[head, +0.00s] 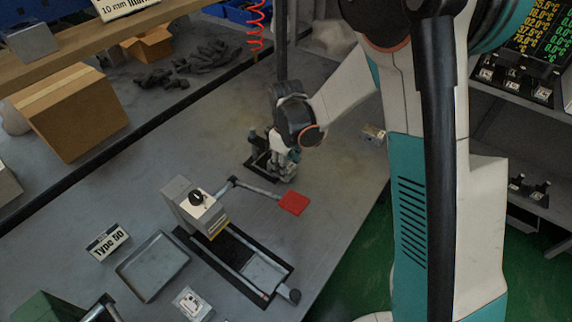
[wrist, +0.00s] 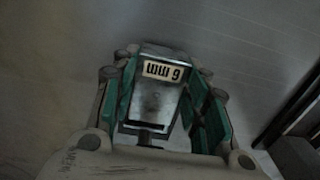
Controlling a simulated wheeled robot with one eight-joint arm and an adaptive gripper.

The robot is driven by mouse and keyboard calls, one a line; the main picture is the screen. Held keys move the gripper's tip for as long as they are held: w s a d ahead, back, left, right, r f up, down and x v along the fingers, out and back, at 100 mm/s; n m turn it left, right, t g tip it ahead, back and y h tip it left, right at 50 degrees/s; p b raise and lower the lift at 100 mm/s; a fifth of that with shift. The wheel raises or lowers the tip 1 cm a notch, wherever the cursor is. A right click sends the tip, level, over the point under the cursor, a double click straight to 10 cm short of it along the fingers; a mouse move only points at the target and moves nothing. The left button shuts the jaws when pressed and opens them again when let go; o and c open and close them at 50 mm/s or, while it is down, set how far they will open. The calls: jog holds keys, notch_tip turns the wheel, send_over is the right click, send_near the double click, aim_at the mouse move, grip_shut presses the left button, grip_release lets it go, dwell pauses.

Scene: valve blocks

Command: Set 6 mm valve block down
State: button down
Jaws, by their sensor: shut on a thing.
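The 6 mm valve block (wrist: 155,98) is a grey metal block with a white "6 mm" label, upside down in the wrist view. My gripper (wrist: 160,105) is shut on it, with green finger pads on both sides. In the head view my gripper (head: 286,163) is low over the far part of the grey table, beside a small dark fixture (head: 254,163). The block is mostly hidden by the fingers there. I cannot tell whether it touches the surface below.
A press-like device (head: 198,208) with a red-tipped lever (head: 294,203) stands nearer. A metal tray (head: 152,267), a "Type 60" sign (head: 107,243) and a small block (head: 192,304) lie nearby. Another small block (head: 373,133) is near the right table edge.

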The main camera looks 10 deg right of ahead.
jog(key=shift+f, duration=0.15)
jog(key=c, duration=0.8)
grip_release()
jog(key=shift+c, duration=0.2)
notch_tip(320, 180, up, 12)
jog(key=s+d+r+m+t, duration=0.4)
jog(key=s+d+r, duration=0.3)
jog(key=s+r, duration=0.35)
jog(key=s+d+m+t, duration=0.3)
jog(key=s+m, duration=0.2)
jog(key=s, duration=0.5)
jog(key=shift+s+d+f, duration=0.2)
jog(key=shift+s+d, duration=0.1)
jog(key=shift+d, duration=0.1)
